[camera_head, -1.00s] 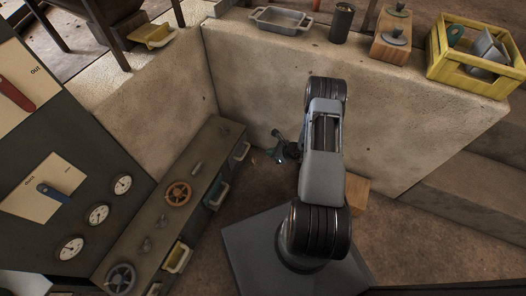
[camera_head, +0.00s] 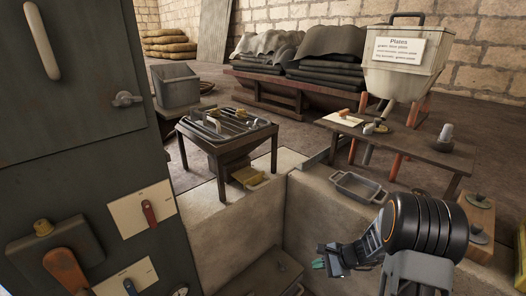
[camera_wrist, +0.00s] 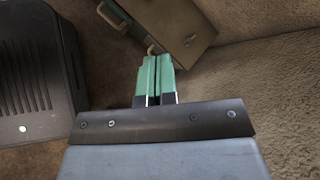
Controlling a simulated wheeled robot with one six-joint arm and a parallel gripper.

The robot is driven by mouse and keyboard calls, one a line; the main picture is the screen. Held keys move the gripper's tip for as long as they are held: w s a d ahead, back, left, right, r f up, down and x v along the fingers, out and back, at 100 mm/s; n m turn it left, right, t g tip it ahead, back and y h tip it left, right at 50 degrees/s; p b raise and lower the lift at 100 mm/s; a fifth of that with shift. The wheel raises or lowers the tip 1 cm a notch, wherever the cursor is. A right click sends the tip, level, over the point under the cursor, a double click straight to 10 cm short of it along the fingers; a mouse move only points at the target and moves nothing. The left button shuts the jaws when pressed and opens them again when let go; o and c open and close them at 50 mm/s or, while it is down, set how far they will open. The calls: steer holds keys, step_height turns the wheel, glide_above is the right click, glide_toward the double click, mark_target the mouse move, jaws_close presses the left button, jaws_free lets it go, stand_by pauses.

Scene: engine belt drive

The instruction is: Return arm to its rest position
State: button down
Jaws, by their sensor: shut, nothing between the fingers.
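My arm shows at the lower right of the head view, a dark ribbed joint with a grey link. My gripper (camera_head: 319,263) is at its left end, in front of the pale stone wall. In the wrist view my gripper's green fingers (camera_wrist: 155,75) lie side by side, shut with nothing between them. They are above the floor and touch nothing that I can see. The drawer bench (camera_wrist: 165,20) is beyond the fingertips in the wrist view; its top also shows at the bottom of the head view (camera_head: 262,274).
The low stone wall (camera_head: 312,212) stands behind the gripper and carries a metal tray (camera_head: 357,187). A dark cabinet with a red lever (camera_head: 149,212) fills the left. Behind are a table with tools (camera_head: 228,128) and a hopper labelled Plates (camera_head: 405,66).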

steer(key=s+r+n+h+p, duration=0.3)
steer(key=s+r+n+p, duration=0.2)
steer(key=r, duration=0.9)
steer(key=s+a+r+n+h+p, duration=0.1)
steer(key=s+r+n+p, duration=0.4)
steer(key=r, duration=0.9)
steer(key=s+a+r+n+h+p, duration=0.1)
steer(key=s+r+n+h+p, duration=0.3)
steer(key=r+p, duration=0.5)
step_height(320, 180, up, 5)
steer(key=shift+s+n+h+p, duration=0.3)
steer(key=shift+s+n, duration=0.7)
steer(key=shift+s, duration=0.1)
steer(key=c, duration=1.8)
jaws_free()
steer(key=shift+a, duration=0.1)
steer(key=shift+c, duration=0.2)
